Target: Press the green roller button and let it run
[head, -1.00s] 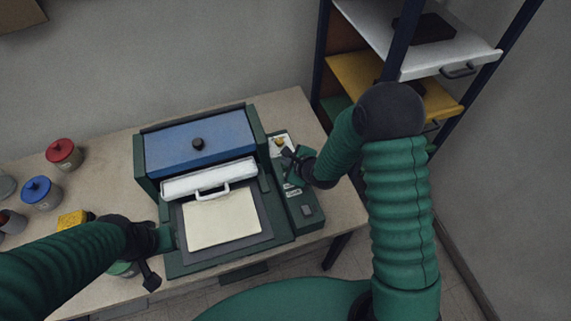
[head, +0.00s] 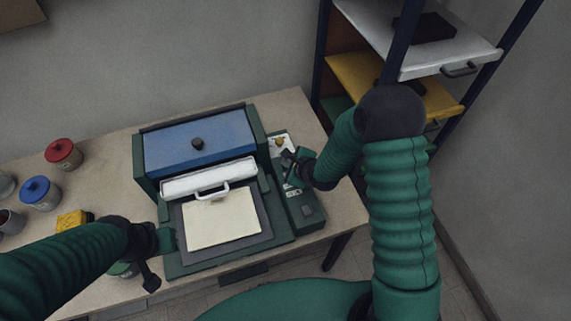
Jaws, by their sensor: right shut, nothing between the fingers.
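The press (head: 150,187) stands on the table, with a blue lid (head: 198,143), a white roller (head: 207,178) with a handle, and a cream sheet (head: 221,219) on its dark bed. Its control panel (head: 300,222) runs along the right side, with a yellowish knob (head: 279,141) at the far end and a small grey square (head: 307,211) near the front. My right gripper (head: 289,158) is shut and empty, over the panel's far half; contact is unclear. I cannot make out the green button; the gripper may hide it. My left gripper (head: 152,272) is by the press's front left corner; its jaws are unclear.
A green-sided pot is partly under my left wrist. A shelf rack with a white tray (head: 437,45) and a yellow tray (head: 356,75) stands right.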

